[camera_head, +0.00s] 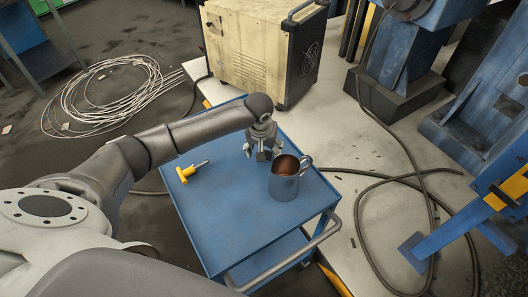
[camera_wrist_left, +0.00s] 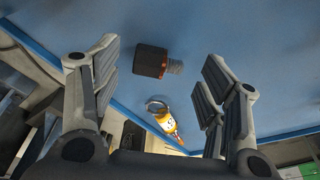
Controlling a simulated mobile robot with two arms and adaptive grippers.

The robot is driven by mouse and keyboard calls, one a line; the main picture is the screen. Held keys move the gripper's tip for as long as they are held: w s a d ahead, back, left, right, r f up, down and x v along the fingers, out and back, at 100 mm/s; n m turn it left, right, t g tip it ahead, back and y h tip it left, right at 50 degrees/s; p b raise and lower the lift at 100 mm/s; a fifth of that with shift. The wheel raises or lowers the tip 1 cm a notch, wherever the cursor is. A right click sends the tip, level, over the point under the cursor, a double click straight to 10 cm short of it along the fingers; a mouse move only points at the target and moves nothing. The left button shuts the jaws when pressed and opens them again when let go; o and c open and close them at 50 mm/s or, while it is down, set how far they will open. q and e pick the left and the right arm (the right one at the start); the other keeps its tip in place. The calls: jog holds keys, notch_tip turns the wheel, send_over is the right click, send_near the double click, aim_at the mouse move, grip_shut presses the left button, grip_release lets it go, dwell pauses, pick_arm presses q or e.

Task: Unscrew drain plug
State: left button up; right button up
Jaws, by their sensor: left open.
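A short dark cylinder with a grey threaded end, likely the drain plug (camera_wrist_left: 151,60), lies on its side on the blue tabletop in the left wrist view. It sits between the spread fingers of my left gripper (camera_wrist_left: 162,62), apart from them. In the head view my left gripper (camera_head: 262,148) points down low over the blue cart (camera_head: 222,215), open. The plug is mostly hidden there. A metal mug (camera_head: 284,184) with brown contents stands upright just right of and nearer than the gripper. My right gripper is not in view.
A yellow-handled tool (camera_head: 188,172) lies on the cart's left part. In the left wrist view a yellow-orange object (camera_wrist_left: 165,122) shows near the table edge; I cannot tell what it is. A beige machine (camera_head: 258,50) stands behind the cart. Dark hoses (camera_head: 365,205) lie right.

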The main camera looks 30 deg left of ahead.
pick_arm(q)
jog(key=v, duration=1)
jog(key=shift+r, duration=0.15)
jog(key=shift+s, duration=0.1)
